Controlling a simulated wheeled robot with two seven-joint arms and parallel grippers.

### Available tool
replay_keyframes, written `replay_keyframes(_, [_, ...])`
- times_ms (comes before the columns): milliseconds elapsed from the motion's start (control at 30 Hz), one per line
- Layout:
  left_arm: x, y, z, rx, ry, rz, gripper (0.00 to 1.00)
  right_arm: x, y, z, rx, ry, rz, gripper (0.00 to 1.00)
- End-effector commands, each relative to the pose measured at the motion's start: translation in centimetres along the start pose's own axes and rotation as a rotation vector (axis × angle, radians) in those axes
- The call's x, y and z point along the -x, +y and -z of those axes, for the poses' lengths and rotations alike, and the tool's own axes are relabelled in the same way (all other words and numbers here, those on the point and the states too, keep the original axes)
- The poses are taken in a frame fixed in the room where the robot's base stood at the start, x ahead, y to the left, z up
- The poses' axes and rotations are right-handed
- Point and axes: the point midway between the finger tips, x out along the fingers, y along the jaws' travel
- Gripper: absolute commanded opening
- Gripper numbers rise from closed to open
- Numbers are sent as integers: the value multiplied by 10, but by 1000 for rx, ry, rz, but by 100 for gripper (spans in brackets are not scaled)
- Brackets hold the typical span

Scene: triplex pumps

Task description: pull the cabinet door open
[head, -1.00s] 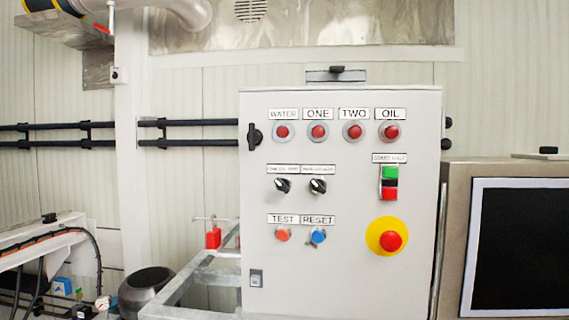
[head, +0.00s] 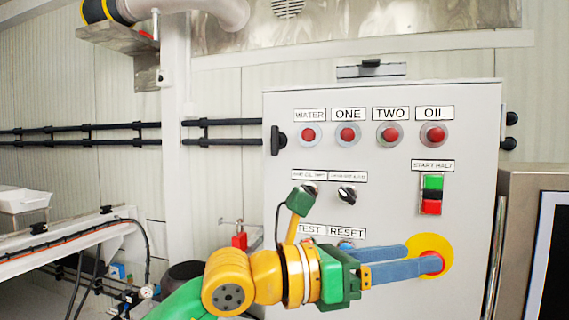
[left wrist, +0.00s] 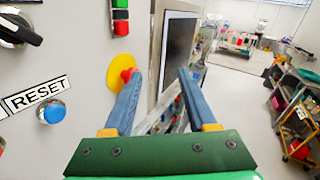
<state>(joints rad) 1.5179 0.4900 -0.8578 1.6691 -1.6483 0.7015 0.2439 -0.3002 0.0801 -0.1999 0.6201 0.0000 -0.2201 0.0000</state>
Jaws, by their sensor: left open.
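The cabinet is a light grey box whose door (head: 385,210) carries labelled buttons and switches. The door looks closed. A black latch handle (head: 278,140) sits at the door's upper left edge. My left gripper (head: 424,258), with blue fingers, is open and empty in front of the lower right of the door. Its fingers overlap the yellow-ringed red stop button (head: 434,262) in the head view. In the left wrist view (left wrist: 158,74), the left fingertip appears beside that button (left wrist: 126,75); I cannot tell whether they touch. My right gripper is not in view.
A steel-framed dark screen (head: 550,260) stands right of the cabinet, also in the left wrist view (left wrist: 176,50). Black pipes (head: 90,135) run along the wall at left. In the left wrist view, a loaded cart (left wrist: 290,125) stands at right beside clear floor (left wrist: 235,100).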

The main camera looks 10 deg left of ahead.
Motion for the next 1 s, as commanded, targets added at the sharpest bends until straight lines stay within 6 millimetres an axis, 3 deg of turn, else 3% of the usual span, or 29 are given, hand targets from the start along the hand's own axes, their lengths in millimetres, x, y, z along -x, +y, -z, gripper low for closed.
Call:
replay_keyframes(33, [15, 20, -23, -188, 73, -170, 57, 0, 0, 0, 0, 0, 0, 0])
replay_keyframes(100, [50, 53, -58, -380, 151, -445, 57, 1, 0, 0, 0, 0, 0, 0])
replay_keyframes(167, [88, 72, -93, -478, 174, -662, 57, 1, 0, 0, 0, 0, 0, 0])
replay_keyframes(200, [114, 79, -114, -519, 177, -788, 57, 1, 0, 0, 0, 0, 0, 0])
replay_keyframes(300, [162, 85, -149, -562, 162, -1005, 57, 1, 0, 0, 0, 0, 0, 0])
replay_keyframes(367, [175, 86, -159, -567, 156, -1065, 57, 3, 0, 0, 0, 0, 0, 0])
replay_keyframes(467, [175, 97, -168, -567, 158, -1089, 57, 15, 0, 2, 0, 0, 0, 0])
replay_keyframes(700, [151, 136, -175, -566, 158, -1082, 57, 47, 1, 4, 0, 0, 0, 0])
replay_keyframes(1000, [146, 146, -171, -569, 155, -1079, 57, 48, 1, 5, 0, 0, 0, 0])
